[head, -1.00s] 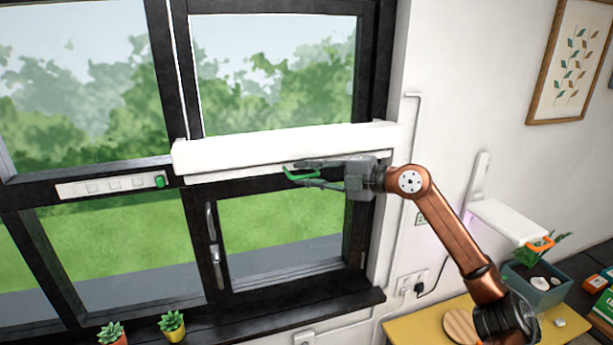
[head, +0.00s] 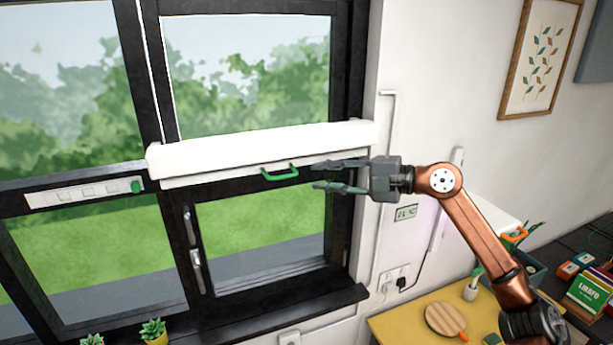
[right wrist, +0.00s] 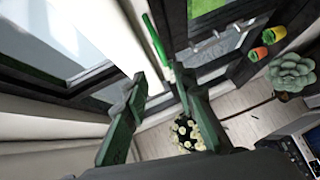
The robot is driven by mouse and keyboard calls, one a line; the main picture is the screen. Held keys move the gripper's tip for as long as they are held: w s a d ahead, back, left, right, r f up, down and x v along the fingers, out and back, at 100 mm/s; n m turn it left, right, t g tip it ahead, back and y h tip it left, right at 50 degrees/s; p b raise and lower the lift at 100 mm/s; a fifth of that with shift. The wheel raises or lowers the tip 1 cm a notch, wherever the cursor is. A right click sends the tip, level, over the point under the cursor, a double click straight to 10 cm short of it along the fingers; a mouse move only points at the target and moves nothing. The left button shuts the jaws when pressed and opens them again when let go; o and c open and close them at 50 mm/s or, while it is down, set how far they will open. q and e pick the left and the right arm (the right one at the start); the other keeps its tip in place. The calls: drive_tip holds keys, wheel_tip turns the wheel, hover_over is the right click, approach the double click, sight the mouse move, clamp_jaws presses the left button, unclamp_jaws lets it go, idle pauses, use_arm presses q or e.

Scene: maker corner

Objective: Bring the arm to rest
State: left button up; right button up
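My right gripper (head: 318,175) is open and empty in front of the window, in the middle of the head view. Its two fingers point left, toward a green handle (head: 280,173) on the lower edge of a white blind box (head: 265,150). A gap shows between the fingertips and the handle. In the right wrist view the open fingers (right wrist: 152,88) show on either side, with the green handle (right wrist: 155,42) beyond them at the top. My left gripper is not in view.
A yellow table (head: 400,325) with a round wooden board (head: 445,319) stands below my right arm. Small potted plants (head: 153,331) sit at the bottom left.

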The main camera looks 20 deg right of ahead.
drive_tip(key=shift+s+d+r, duration=0.1)
drive_tip(key=shift+s+d, duration=0.35)
drive_tip(key=shift+d, duration=0.05)
drive_tip(key=shift+a, duration=0.1)
